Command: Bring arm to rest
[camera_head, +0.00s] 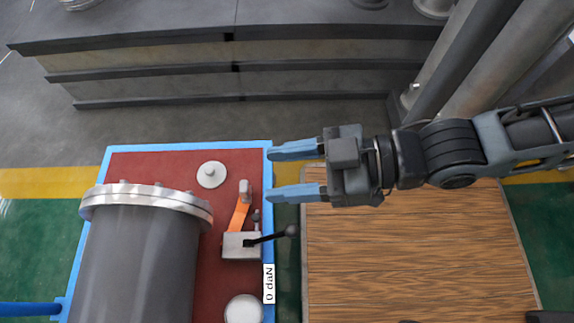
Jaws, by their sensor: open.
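My arm reaches in from the right edge. My gripper (296,172) is open and empty, with its two blue fingers apart and pointing left. The fingertips are over the right edge of a red-topped table with a blue rim (269,215). A small device with an orange lever (239,214), a grey block (238,246) and a black-knobbed handle (291,231) stands just below and left of the fingers. The fingers look apart from the device, though the height between them cannot be told.
A grey flanged cylinder (140,255) fills the table's left side. A pale round knob (211,174) and a white disc (244,309) are on the table. A wooden surface (410,250) lies right. A dark stepped bench (230,50) and columns (490,55) stand behind.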

